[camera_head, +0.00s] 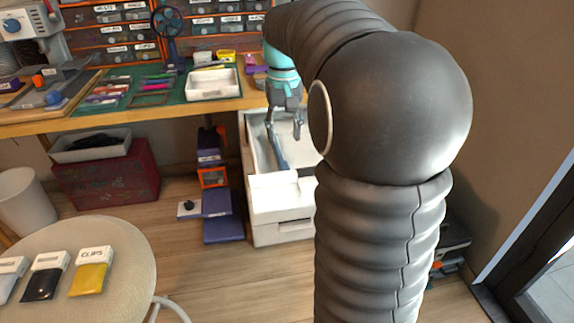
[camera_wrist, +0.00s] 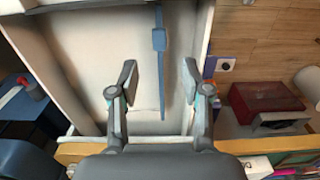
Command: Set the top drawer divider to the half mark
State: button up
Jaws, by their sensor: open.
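The white top drawer (camera_head: 283,195) of a low cabinet is pulled open under the workbench edge. A blue divider (camera_head: 278,153) stands inside it; in the wrist view the divider (camera_wrist: 159,40) is a thin blue bar with a wider block partway along. My gripper (camera_head: 284,121) is over the open drawer, pointing down. In the wrist view my gripper (camera_wrist: 158,82) has its two fingers apart, one on each side of the divider's line. I see no contact; the height gap is hard to judge. My arm hides the drawer's right side in the head view. Any half mark is not legible.
The workbench (camera_head: 130,117) with a white tray (camera_head: 212,84) is behind and left. Purple boxes (camera_head: 222,228) and a red box (camera_head: 108,175) stand on the floor at left. A round stool (camera_head: 120,235) with labelled pouches is at front left.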

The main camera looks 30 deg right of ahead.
aim_at(285, 165)
notch_tip(285, 165, down, 10)
jog(key=shift+d+f+b, duration=0.1)
jog(key=shift+f+b, duration=0.05)
jog(key=shift+b, duration=0.4)
grip_shut()
